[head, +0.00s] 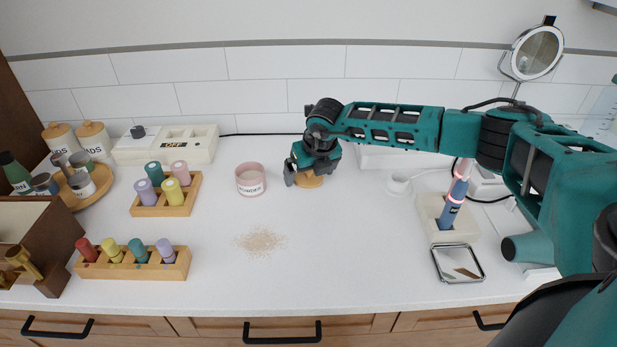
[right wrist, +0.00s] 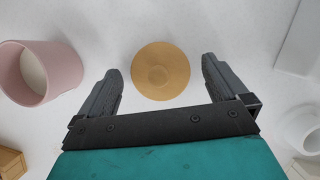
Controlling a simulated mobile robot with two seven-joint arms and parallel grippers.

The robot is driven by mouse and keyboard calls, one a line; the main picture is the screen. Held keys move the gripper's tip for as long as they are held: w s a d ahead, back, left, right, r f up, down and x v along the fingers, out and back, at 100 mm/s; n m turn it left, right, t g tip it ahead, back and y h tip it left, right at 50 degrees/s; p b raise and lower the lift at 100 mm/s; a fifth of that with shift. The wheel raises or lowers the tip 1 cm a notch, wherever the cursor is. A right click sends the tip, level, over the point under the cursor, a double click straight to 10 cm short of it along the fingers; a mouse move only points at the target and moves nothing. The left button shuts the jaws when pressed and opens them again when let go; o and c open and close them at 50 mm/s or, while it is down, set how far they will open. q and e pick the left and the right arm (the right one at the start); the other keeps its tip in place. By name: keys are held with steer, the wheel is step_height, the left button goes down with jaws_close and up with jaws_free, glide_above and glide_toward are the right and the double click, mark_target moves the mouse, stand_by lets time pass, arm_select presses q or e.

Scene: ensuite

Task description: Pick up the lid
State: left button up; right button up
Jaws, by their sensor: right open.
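The lid is a round tan wooden disc with a raised knob in its middle; in the right wrist view the lid (right wrist: 160,71) lies between and just beyond the fingertips. In the head view the lid (head: 309,181) lies on the counter, partly hidden by the gripper. My right gripper (head: 302,178) is open and above the lid, with nothing between its fingers. The right gripper's two fingers (right wrist: 160,82) stand apart on either side of the lid in the right wrist view. My left gripper is not in view.
An open pink jar (head: 250,180) with pale contents stands left of the lid. Spilled powder (head: 260,241) lies in front of it. Wooden racks (head: 145,268) with coloured bottles are at the left.

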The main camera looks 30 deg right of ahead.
steer(key=shift+c, duration=0.4)
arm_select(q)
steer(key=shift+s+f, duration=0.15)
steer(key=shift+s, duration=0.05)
arm_select(e)
steer(key=c, duration=1)
steer(key=shift+r, duration=0.1)
